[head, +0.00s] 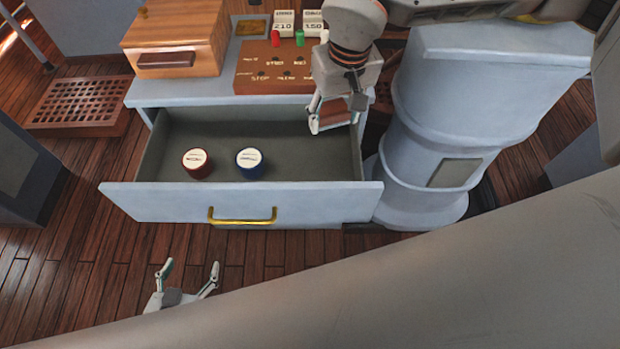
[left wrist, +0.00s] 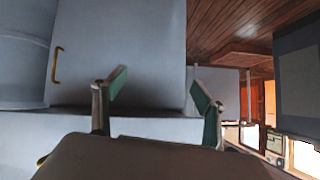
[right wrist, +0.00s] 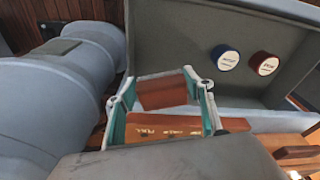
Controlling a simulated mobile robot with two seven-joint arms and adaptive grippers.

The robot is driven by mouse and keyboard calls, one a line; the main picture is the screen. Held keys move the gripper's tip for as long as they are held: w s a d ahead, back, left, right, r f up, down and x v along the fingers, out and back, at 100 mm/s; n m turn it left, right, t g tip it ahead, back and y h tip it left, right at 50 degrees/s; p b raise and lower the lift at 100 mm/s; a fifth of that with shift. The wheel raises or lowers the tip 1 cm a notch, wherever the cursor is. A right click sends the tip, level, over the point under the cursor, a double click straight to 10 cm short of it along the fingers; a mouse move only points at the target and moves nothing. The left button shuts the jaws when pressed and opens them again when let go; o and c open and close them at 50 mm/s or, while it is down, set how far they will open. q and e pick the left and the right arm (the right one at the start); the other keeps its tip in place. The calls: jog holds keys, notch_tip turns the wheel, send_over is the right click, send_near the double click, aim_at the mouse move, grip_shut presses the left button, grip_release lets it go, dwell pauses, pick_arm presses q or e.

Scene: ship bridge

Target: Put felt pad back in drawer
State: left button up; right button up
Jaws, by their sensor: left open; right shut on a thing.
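The open drawer (head: 330,196) has a pale front with a brass handle and a grey inside. My right gripper (head: 335,112) is over the back right part of the drawer, shut on a reddish-brown pad, the felt pad (head: 332,121). In the right wrist view the felt pad (right wrist: 165,90) sits between the fingertips of the right gripper (right wrist: 162,93). I cannot tell whether it touches the drawer floor. My left gripper (head: 188,275) is open and empty in front of the drawer, low in the head view. It also shows open in the left wrist view (left wrist: 162,90).
A red-sided round tin (head: 197,163) and a blue-sided one (head: 249,162) stand in the drawer's left and middle. A wooden box (head: 172,38) and a brown control panel (head: 268,78) are on the cabinet top. A pale rounded pedestal (head: 440,130) stands close on the right.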

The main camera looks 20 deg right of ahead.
jog(key=a+b, duration=0.1)
jog(key=a+r+b, duration=0.1)
jog(key=a+b, duration=0.1)
jog(key=shift+s+a+r+n, duration=0.15)
jog(key=shift+a+r+n, duration=0.1)
jog(key=shift+r+n, duration=0.1)
jog(key=shift+f, duration=0.25)
jog(key=b, duration=0.2)
send_over(315, 176)
jog(key=f, duration=1.4)
jog(key=shift+s+d, duration=0.1)
jog(key=shift+s, duration=0.15)
jog(key=shift+f, duration=0.45)
notch_tip(315, 176, down, 3)
jog(key=shift+f, duration=0.5)
pick_arm(q)
jog(key=f, duration=0.5)
jog(key=shift+s+d+f, duration=0.15)
jog(key=shift+s, duration=0.05)
jog(key=shift+s, duration=0.1)
